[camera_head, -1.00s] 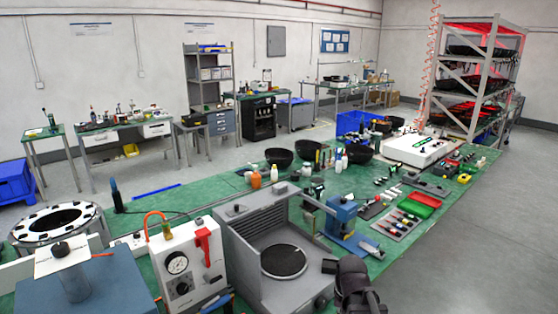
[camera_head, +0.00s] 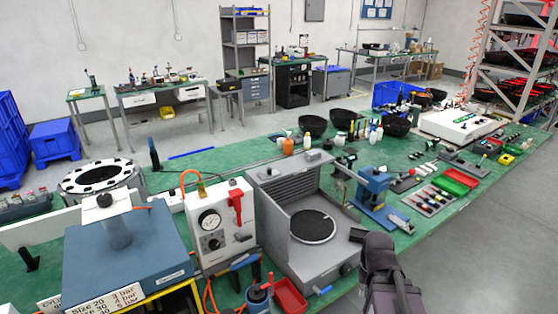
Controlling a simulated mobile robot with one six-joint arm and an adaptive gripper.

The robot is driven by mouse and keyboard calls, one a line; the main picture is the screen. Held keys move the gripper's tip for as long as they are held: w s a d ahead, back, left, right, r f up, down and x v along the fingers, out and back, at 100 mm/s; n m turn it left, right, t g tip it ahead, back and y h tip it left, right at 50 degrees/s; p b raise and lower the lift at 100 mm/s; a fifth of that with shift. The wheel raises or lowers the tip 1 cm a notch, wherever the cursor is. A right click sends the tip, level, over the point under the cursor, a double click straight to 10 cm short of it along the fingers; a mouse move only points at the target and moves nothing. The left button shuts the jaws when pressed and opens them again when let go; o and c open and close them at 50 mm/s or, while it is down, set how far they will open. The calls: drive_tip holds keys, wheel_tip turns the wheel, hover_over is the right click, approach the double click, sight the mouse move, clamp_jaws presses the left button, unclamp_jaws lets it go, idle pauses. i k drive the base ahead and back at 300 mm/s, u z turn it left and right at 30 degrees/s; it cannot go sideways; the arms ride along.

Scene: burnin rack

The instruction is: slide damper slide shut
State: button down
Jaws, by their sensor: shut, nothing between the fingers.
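A grey open-fronted booth (camera_head: 276,222) with a louvred back wall and a round black plate (camera_head: 313,227) stands on the green bench. Along its top rear edge is a grey ledge with a small raised block (camera_head: 314,156), which may be the damper slide; how far open it stands is too small to tell. My gripper (camera_head: 357,236) is at the booth's right front corner, dark, shut and empty, apart from the top ledge. My dark arm link runs down to the bottom edge. A dark knob (camera_head: 346,268) is on the booth's front.
Left of the booth stand a white gauge box (camera_head: 220,232) with a red lever and a blue press block (camera_head: 130,255). A blue hand press (camera_head: 373,192) is just right of the booth. A red bin (camera_head: 289,297) lies in front. Open floor (camera_head: 480,260) is at right.

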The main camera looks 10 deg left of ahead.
sight(270, 173)
drive_tip(key=k, duration=1.3)
drive_tip(key=u, duration=0.45)
drive_tip(key=i, duration=1.8)
drive_tip(key=z, duration=0.25)
